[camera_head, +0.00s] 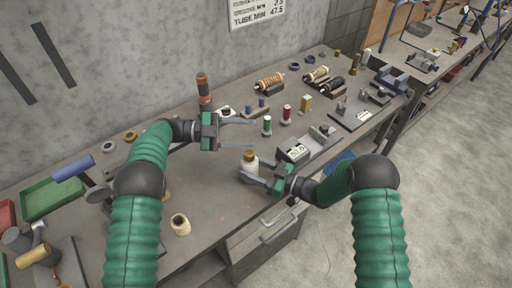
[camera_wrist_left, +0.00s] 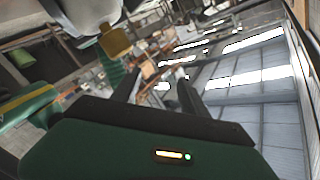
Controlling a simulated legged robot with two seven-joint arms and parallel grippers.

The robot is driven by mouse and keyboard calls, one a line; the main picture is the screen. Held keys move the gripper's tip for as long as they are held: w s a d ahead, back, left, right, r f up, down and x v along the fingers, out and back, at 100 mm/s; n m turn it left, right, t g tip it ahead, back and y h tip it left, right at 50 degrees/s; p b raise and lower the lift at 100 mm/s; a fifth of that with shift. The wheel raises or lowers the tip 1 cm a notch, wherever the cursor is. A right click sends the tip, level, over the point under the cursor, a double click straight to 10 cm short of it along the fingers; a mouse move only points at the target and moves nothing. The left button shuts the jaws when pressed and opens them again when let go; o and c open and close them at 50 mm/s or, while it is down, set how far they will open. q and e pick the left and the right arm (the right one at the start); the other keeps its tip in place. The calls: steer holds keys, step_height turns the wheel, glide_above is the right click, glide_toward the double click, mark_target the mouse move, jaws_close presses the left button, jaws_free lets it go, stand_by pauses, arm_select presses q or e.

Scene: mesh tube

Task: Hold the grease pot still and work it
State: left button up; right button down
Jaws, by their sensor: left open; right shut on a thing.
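The grease pot (camera_head: 250,166) looks like a small white pot with a gold-brown cap, in the middle of the bench. My right gripper (camera_head: 254,174) is shut on its body from the right side. My left gripper (camera_head: 249,135) is open and empty, just behind and above the pot, its fingers pointing right. In the left wrist view a white body with a gold-brown cap (camera_wrist_left: 115,41), probably the pot, shows at the top, outside the open fingers (camera_wrist_left: 158,92). The pot's lower part is partly hidden by my right fingers.
A green spool (camera_head: 267,126), a red spool (camera_head: 287,115) and a small box with a green display (camera_head: 295,152) stand close by at the right. A dark cylinder with orange bands (camera_head: 204,92) stands behind my left gripper. A cream ring (camera_head: 180,224) lies at the front.

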arm_select(q)
steer(key=w+a+m+t, duration=0.1)
steer(key=a+m+t, duration=0.2)
steer(key=m+t+y, duration=0.4)
steer(key=m+t, duration=0.6)
steer(key=m, duration=0.5)
glide_toward(249, 155)
steer(key=w+d+f, duration=0.1)
steer(key=w, duration=0.1)
steer(key=x, duration=1.1)
steer(key=shift+w+d+f, duration=0.15)
steer(key=shift+w+d, duration=0.05)
steer(key=shift+d, duration=0.05)
jaws_close()
